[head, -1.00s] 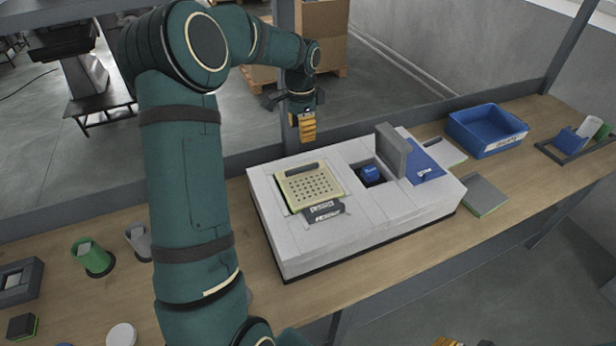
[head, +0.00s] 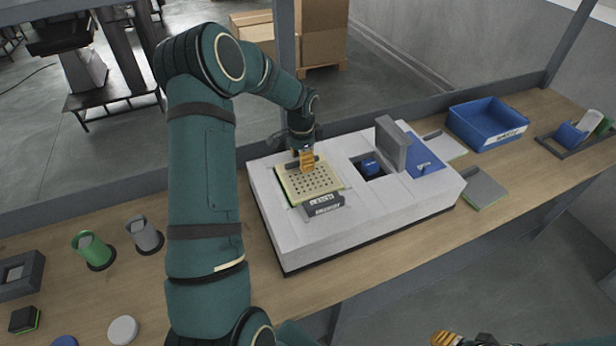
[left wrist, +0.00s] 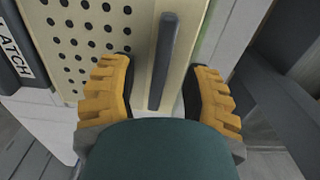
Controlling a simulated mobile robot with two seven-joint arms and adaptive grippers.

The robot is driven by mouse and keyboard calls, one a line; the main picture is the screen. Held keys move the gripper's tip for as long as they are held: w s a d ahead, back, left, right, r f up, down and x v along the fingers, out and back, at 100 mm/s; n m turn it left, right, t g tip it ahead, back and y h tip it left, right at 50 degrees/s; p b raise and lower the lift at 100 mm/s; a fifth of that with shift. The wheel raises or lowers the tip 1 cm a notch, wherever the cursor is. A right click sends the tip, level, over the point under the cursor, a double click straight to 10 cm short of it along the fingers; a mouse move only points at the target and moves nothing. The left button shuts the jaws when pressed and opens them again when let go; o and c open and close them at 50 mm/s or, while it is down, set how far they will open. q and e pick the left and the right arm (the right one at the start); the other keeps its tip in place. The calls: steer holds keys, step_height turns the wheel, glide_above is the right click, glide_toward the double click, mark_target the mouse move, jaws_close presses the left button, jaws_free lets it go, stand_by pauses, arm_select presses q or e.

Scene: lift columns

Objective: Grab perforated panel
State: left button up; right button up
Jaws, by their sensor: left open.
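The perforated panel (head: 321,184) is a cream plate with rows of dark holes, lying on top of the white box-shaped station (head: 290,235). A dark bar handle (left wrist: 166,62) stands along one edge of it. My left gripper (head: 307,168) is over the panel's far edge. In the left wrist view my left gripper (left wrist: 164,88) is open, with one yellow finger on each side of the handle; I cannot tell whether they touch the panel. A dark block labelled LATCH (head: 322,203) sits at the panel's near edge. My right gripper (head: 446,340) shows only partly at the bottom edge.
A raised grey lid (head: 392,143) stands beside an opening with a blue part (head: 369,167), right of the panel. A blue bin (head: 487,126) is at the back right. Green (head: 91,250) and grey (head: 144,233) cups stand at left. A dark post rises behind the station.

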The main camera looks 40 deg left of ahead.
arm_select(q)
steer(key=shift+f, duration=0.3)
steer(key=shift+c, duration=0.4)
